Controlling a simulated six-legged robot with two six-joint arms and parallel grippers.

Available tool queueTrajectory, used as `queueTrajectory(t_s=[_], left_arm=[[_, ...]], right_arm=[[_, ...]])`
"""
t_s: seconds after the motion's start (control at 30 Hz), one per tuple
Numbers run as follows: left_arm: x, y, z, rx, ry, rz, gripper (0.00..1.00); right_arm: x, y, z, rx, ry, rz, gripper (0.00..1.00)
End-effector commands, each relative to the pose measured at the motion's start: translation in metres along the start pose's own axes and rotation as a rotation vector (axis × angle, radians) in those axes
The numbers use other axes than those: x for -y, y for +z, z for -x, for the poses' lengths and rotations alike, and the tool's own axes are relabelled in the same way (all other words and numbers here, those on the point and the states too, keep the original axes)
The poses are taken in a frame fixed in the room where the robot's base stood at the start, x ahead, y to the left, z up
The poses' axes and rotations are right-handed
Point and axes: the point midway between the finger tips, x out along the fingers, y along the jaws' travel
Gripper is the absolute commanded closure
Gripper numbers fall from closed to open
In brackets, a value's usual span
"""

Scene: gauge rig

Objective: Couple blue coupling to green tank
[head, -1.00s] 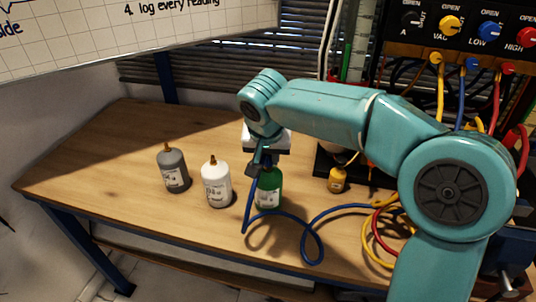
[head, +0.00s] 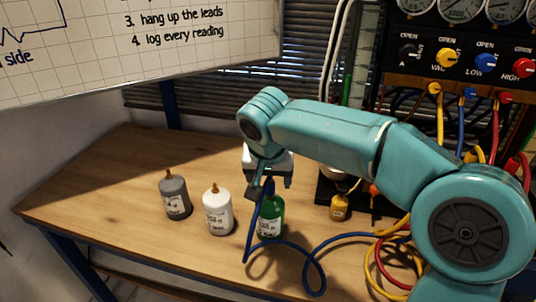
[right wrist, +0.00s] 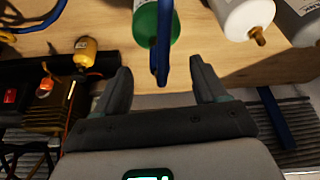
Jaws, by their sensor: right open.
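The green tank (head: 273,224) stands upright on the wooden bench below my right gripper (head: 269,188). The right gripper points down and is open, with its fingers spread apart. In the right wrist view the blue coupling (right wrist: 160,66) at the hose's end lies between the open fingers (right wrist: 158,80), in front of the green tank (right wrist: 147,22). The blue hose (head: 316,270) loops over the bench and rises beside the tank. The coupling looks to be at the tank's top; the frames do not show clearly whether it is seated. My left gripper is out of view.
A white bottle (head: 217,213) and a grey bottle (head: 174,198) stand left of the tank. A small yellow bottle (head: 340,208) stands to the right, near yellow and red hoses (head: 385,262). The gauge panel (head: 465,55) is behind. The bench's left is clear.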

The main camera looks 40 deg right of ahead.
Motion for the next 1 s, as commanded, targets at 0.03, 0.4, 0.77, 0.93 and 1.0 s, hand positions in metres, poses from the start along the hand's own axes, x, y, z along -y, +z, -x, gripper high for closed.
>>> queueTrajectory(t_s=[0.03,0.4,0.77,0.93,1.0], left_arm=[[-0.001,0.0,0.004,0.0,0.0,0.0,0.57],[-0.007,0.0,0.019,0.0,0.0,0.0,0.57],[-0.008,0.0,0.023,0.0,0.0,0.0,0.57],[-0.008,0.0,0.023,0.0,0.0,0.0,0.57],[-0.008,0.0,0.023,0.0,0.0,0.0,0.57]], right_arm=[[0.001,-0.001,0.017,-0.004,-0.004,0.001,0.29],[0.001,-0.001,0.108,-0.003,-0.004,0.001,0.29],[0.0,0.0,0.133,0.0,0.0,0.0,0.29],[0.0,0.0,0.132,0.0,0.0,0.0,0.29],[-0.001,0.001,0.132,0.0,0.0,0.0,0.29]])
